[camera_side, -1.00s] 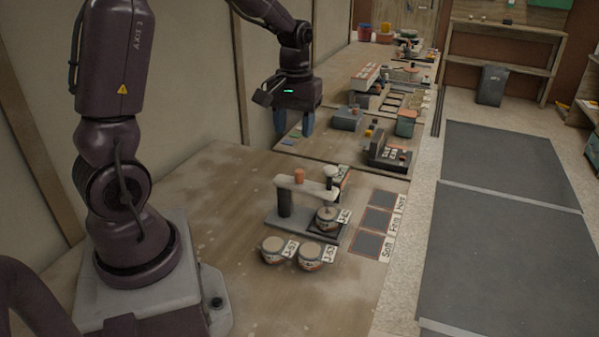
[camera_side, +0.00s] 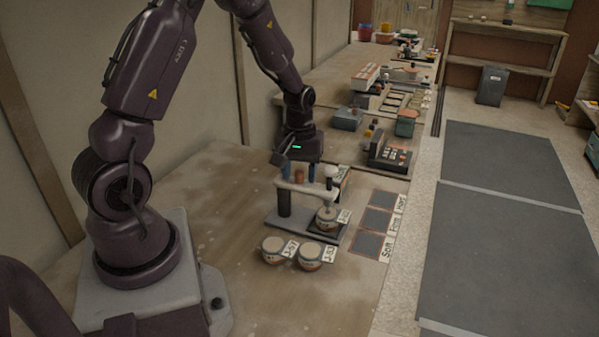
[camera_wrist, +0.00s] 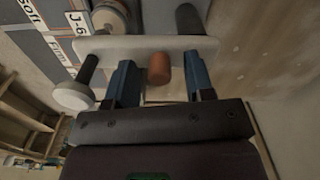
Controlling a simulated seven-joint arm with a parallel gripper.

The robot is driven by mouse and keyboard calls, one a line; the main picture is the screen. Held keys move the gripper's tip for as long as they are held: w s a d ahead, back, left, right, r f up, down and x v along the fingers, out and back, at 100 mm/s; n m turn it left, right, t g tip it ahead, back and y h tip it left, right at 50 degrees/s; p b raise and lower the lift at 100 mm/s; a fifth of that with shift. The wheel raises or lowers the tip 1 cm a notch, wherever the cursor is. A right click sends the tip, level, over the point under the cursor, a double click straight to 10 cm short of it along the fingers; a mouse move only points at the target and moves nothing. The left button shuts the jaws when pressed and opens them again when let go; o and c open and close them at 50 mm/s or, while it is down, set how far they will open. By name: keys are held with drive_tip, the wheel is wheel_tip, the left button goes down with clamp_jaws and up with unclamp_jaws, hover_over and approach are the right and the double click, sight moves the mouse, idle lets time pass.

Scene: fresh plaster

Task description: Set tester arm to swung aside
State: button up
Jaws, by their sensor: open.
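The tester arm (camera_side: 308,188) is a pale bar on a dark post (camera_side: 284,203). It reaches over a cup (camera_side: 327,218) on the grey tester base (camera_side: 272,218), and a white knob (camera_side: 331,172) tops its plunger. An orange peg (camera_side: 299,175) stands up from the bar. My gripper (camera_side: 299,172) is open, with its blue fingers pointing down on either side of the peg. The wrist view shows the orange peg (camera_wrist: 158,68) between the fingertips (camera_wrist: 159,75), with gaps on both sides, and the pale bar (camera_wrist: 140,47) just past them.
Two lidded cups (camera_side: 274,249) (camera_side: 311,256) with tags stand in front of the tester. Dark squares (camera_side: 367,244) marked Soft, Firm and Hard lie to the right. A box with buttons (camera_side: 389,157) stands behind. The table at front left is clear.

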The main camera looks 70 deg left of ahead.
drive_tip(key=shift+f, duration=0.25)
clamp_jaws()
